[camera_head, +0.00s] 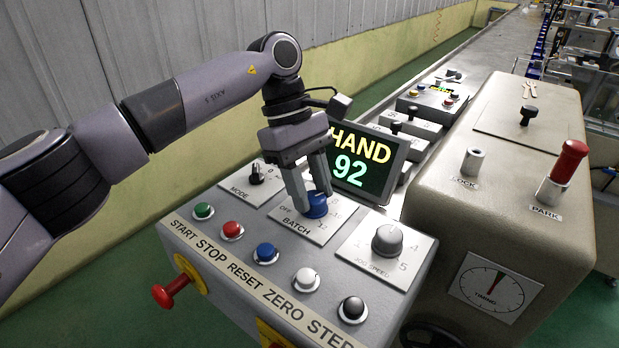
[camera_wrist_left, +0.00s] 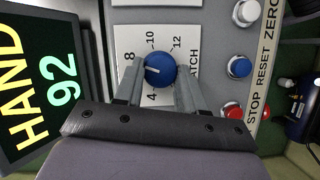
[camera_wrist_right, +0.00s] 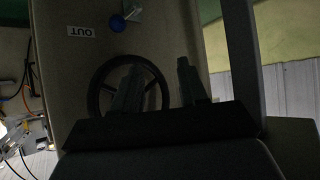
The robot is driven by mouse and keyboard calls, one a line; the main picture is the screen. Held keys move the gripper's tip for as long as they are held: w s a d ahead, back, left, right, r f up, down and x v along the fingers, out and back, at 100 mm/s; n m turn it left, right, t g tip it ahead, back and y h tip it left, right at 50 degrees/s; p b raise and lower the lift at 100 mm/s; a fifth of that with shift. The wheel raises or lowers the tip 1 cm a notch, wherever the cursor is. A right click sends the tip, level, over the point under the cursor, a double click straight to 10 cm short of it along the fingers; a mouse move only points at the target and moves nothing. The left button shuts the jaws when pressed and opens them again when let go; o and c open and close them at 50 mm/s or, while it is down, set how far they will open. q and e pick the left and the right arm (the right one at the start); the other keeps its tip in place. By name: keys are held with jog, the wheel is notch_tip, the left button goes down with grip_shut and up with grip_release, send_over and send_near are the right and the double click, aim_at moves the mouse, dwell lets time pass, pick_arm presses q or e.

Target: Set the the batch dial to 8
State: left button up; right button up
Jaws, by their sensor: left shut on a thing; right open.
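The batch dial is a blue knob (camera_head: 316,204) on a white plate marked BATCH, on the sloped control panel. In the left wrist view the blue knob (camera_wrist_left: 160,70) has a white pointer line pointing left, close to the 8 mark; a finger hides part of the scale there. The marks 4, 10 and 12 show around it. My left gripper (camera_head: 309,195) comes down from above and is shut on the knob, one finger on each side. My right gripper (camera_wrist_right: 155,82) is open and empty, in front of a dark handwheel (camera_wrist_right: 128,88).
The screen (camera_head: 365,162) behind the dial reads HAND 92. The MODE knob (camera_head: 257,173) and JOG SPEED knob (camera_head: 387,239) flank the dial. Several push buttons line the front, with a red emergency knob (camera_head: 163,296) below. A beige housing with a red PARK lever (camera_head: 569,162) stands right.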

pick_arm(q)
jog(key=shift+m, duration=0.4)
jog(key=o, duration=1.1)
jog(key=shift+c, duration=0.2)
jog(key=v, duration=0.7)
jog(key=shift+d, duration=0.15)
